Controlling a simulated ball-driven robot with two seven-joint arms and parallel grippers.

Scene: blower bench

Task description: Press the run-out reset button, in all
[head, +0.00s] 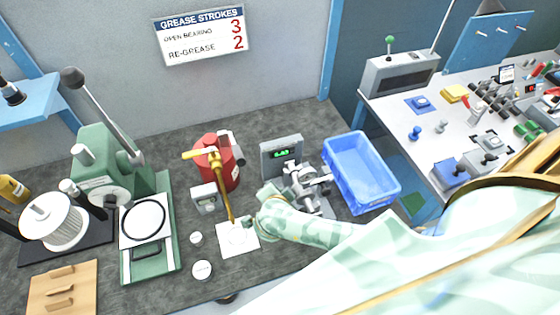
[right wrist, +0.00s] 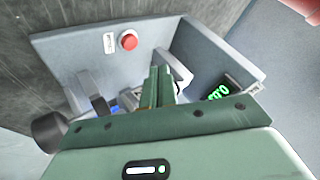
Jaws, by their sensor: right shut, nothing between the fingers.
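The run-out stand shows in the head view with a grey back panel and a green lit display (head: 282,154). In the right wrist view its red round button (right wrist: 128,40) sits on a grey plate beside a small white label (right wrist: 109,43). The green display (right wrist: 217,92) is at the right there. My right gripper (right wrist: 158,72) is shut and empty, its green fingers pointing over the stand. The button is up and left of the fingertips in that view, apart from them in the picture; the depth gap is hard to tell. In the head view the button is not distinguishable.
A red grease pot (head: 228,170) with a brass lever stands left of the stand. A blue bin (head: 362,172) is at its right. A green lever press (head: 110,160) and a white spool (head: 53,222) stand further left. A grease sign (head: 200,35) hangs on the wall.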

